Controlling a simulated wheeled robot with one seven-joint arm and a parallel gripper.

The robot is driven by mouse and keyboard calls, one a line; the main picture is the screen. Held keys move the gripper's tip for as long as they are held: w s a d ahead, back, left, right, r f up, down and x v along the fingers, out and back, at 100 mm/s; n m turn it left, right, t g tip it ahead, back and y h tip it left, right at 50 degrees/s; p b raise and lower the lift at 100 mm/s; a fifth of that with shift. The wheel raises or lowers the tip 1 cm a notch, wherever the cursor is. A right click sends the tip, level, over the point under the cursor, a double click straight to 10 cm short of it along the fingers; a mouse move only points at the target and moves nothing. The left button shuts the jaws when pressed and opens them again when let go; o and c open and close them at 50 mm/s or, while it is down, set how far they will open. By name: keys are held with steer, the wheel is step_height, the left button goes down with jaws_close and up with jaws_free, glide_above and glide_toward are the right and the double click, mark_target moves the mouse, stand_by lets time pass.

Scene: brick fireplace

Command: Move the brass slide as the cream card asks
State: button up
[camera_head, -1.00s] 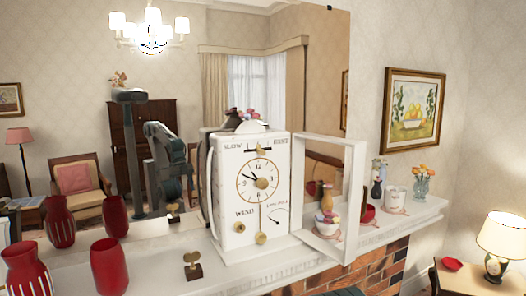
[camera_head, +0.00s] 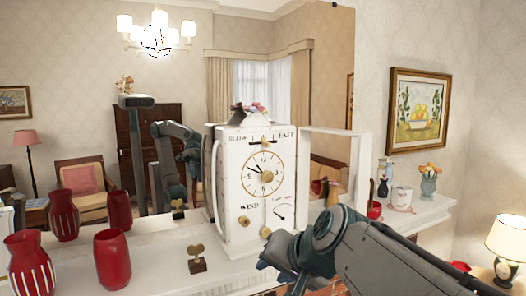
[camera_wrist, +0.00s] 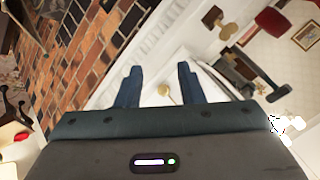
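The white clock (camera_head: 230,190) stands on the mantel shelf, its glass-framed door (camera_head: 362,160) open to the right. A small brass slide (camera_head: 264,142) sits near the middle of a dark track between SLOW and FAST above the dial. A brass knob (camera_head: 243,221) is at the lower left of the face. My gripper (camera_head: 268,262) is low in front of the clock, below the slide and apart from it. In the wrist view my gripper (camera_wrist: 158,72) has its fingers spread and empty, with a round brass piece (camera_wrist: 164,90) beyond. I cannot make out a cream card.
A brass key on a dark block (camera_head: 196,260) is left of the clock. A white pot (camera_head: 401,198) and flower vase (camera_head: 429,184) stand to the right. A mirror backs the shelf.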

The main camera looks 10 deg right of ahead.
steer(key=w+d+r+m+t+y+b, duration=0.1)
steer(key=w+d+r+m+t+b, duration=0.2)
steer(key=w+r, duration=0.4)
steer(key=m+t+b, duration=0.1)
steer(key=m+t, duration=0.4)
steer(key=m, duration=0.2)
glide_toward(269, 145)
steer(key=p+x, duration=0.3)
steer(key=x, duration=0.6)
steer(key=shift+w, duration=0.2)
steer(key=shift+c, duration=0.3)
